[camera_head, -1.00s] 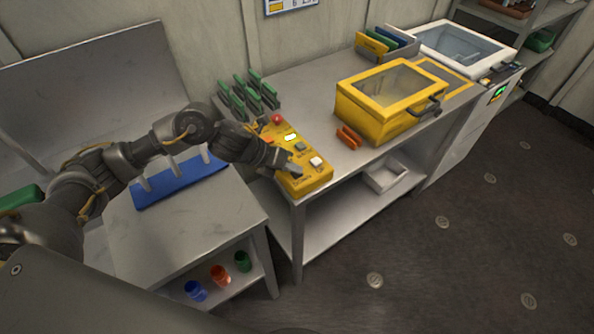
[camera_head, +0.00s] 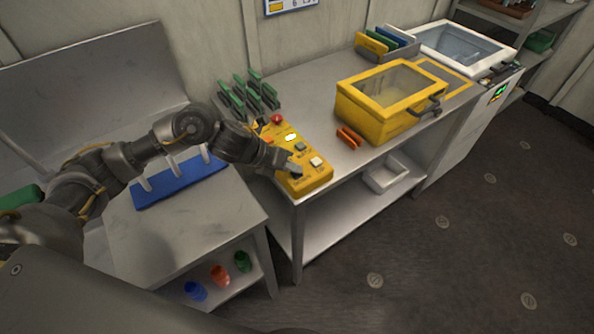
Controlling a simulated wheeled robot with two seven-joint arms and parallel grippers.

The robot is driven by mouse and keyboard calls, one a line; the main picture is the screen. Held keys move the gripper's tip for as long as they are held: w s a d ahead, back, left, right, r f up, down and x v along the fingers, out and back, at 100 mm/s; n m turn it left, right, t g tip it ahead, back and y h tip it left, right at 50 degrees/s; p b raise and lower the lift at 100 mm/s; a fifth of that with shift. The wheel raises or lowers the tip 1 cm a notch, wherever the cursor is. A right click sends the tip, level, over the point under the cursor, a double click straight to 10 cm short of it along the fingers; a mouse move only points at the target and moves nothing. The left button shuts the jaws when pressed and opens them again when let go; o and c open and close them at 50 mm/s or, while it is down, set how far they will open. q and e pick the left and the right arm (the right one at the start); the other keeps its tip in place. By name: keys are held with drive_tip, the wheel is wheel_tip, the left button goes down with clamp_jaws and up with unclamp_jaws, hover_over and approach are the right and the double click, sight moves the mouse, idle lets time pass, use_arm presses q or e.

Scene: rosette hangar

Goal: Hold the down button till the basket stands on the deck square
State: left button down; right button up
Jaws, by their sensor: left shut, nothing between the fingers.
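The yellow control box (camera_head: 303,182) sits at the near left end of the grey bench. A yellow outlined square (camera_head: 459,84) is marked on the bench, partly behind a yellow box. I cannot make out a basket. My right gripper is out of view.
The yellow box with a window lid (camera_head: 375,121) stands mid-bench, beside orange clips (camera_head: 349,138). A white tub with a clear lid (camera_head: 462,47) is at the far end. Green racks (camera_head: 249,93) stand behind the control box. The floor at right is clear.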

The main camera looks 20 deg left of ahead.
sight(293, 174)
use_arm(q)
drive_tip(key=shift+r+p, duration=0.65)
drive_tip(key=shift+r, duration=0.3)
drive_tip(key=shift+r+p, duration=1.9)
drive_tip(key=shift+r, duration=0.65)
drive_tip(key=shift+f, duration=0.1)
